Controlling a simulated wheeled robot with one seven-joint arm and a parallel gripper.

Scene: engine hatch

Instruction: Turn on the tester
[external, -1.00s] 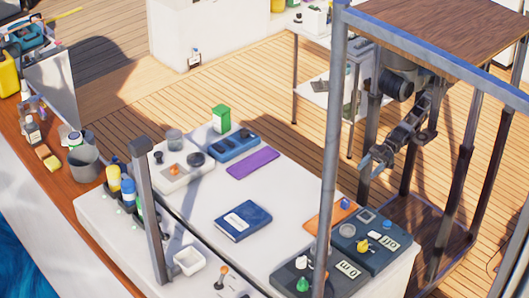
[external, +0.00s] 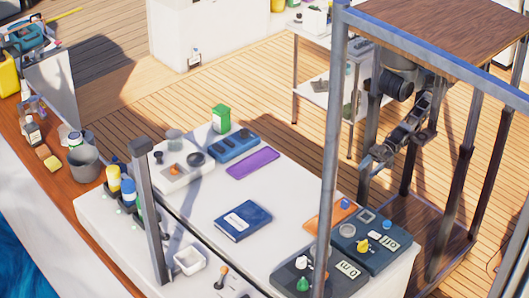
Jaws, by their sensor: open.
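Two dark devices with displays and knobs sit at the near right of the white hatch top. One has a yellow knob (external: 362,245) and a light display (external: 389,242). The other has a green knob (external: 303,284) and a display (external: 348,269). An orange panel (external: 318,222) with a blue knob lies behind them, partly hidden by a post. I cannot tell which one is the tester. My gripper (external: 372,160) is open and empty, in the air beyond the right edge of the hatch top, behind the devices and apart from them.
A grey post (external: 332,130) stands between the camera and the hatch top. A blue book (external: 243,221), a purple pad (external: 252,163), a blue box (external: 234,146) and a white panel (external: 183,174) lie on the white top (external: 290,200). Its middle has free room.

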